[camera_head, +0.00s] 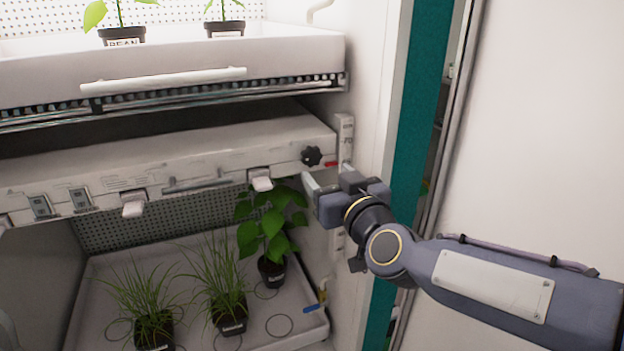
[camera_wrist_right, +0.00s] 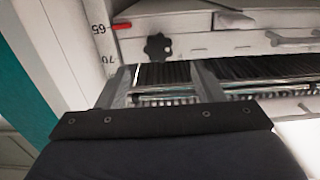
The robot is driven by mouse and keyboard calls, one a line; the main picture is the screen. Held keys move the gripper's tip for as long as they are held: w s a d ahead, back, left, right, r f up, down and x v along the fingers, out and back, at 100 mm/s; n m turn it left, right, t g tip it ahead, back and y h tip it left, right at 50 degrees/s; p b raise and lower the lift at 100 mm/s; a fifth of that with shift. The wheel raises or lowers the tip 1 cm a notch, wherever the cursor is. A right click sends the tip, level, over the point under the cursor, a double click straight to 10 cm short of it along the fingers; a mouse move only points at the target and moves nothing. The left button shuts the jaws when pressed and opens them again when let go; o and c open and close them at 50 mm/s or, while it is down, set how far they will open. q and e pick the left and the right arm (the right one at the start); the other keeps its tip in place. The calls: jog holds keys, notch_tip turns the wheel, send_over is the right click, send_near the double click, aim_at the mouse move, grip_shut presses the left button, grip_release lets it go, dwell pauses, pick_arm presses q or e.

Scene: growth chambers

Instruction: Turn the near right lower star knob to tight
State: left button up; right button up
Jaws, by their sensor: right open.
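The black star knob (camera_head: 311,156) sits on the right end of the shelf's front panel, beside a small red mark. In the right wrist view the knob (camera_wrist_right: 157,47) shows just beyond the fingertips, roughly between the two fingers. My right gripper (camera_head: 327,176) is open, just below and in front of the knob. Its two fingers (camera_wrist_right: 162,78) are spread and hold nothing. They appear apart from the knob. My left gripper is in neither view.
A scale post (camera_head: 345,135) stands right of the knob. White clips (camera_head: 261,179) hang along the panel. Below, a tray (camera_head: 300,325) holds several potted plants. Above is a white drawer (camera_head: 300,60) with a handle. A teal door edge (camera_head: 415,110) is at right.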

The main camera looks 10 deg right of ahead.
aim_at(313, 158)
jog(key=w, duration=0.2)
jog(key=w+a, duration=0.1)
jog(key=w, duration=0.4)
jog(key=shift+w+a, duration=0.15)
jog(key=shift+a, duration=0.1)
jog(key=shift+d, duration=0.1)
jog(key=c, duration=1)
